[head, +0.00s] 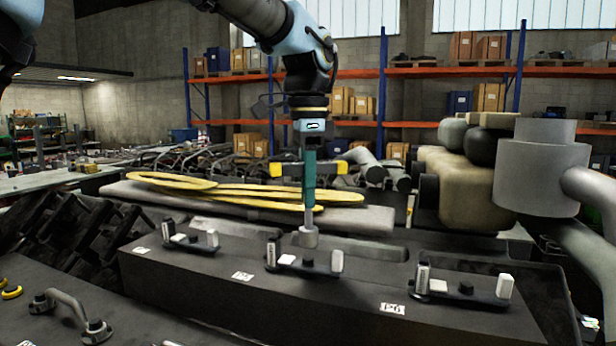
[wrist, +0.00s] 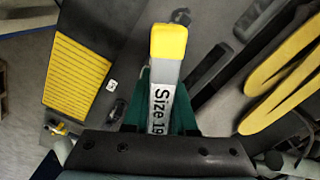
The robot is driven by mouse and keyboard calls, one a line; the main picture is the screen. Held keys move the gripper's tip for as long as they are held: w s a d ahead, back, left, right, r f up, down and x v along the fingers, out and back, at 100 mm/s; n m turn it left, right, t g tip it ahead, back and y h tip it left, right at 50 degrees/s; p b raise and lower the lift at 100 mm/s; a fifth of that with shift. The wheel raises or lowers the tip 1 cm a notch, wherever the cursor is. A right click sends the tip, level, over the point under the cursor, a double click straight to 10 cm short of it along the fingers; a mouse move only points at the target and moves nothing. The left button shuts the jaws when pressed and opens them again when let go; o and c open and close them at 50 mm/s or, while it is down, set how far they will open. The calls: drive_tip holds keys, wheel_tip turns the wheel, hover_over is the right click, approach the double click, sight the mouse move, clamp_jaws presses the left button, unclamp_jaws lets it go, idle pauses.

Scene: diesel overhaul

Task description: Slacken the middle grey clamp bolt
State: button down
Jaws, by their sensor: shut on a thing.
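In the wrist view the tool's crossbar (wrist: 162,90) reads "Size 1" and a partly cut digit. The tool's grey socket (head: 307,238) hangs over the middle clamp, just above and behind its dark bolt head (head: 307,263) in the picture. I see a small gap there, but cannot tell the depth. The middle clamp bar (head: 295,264) lies on the dark block, with a ribbed post at its left and a pale block at its right.
Similar clamps sit at left (head: 190,240) and right (head: 463,290) on the dark block (head: 260,300). Behind lie yellow forked strips (head: 270,192) on a grey slab. Large grey pipework (head: 540,170) stands at right. A U-shaped handle (head: 70,305) is at front left.

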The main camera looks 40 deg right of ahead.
drive_tip(key=shift+f, duration=1.1)
drive_tip(key=shift+f, duration=0.1)
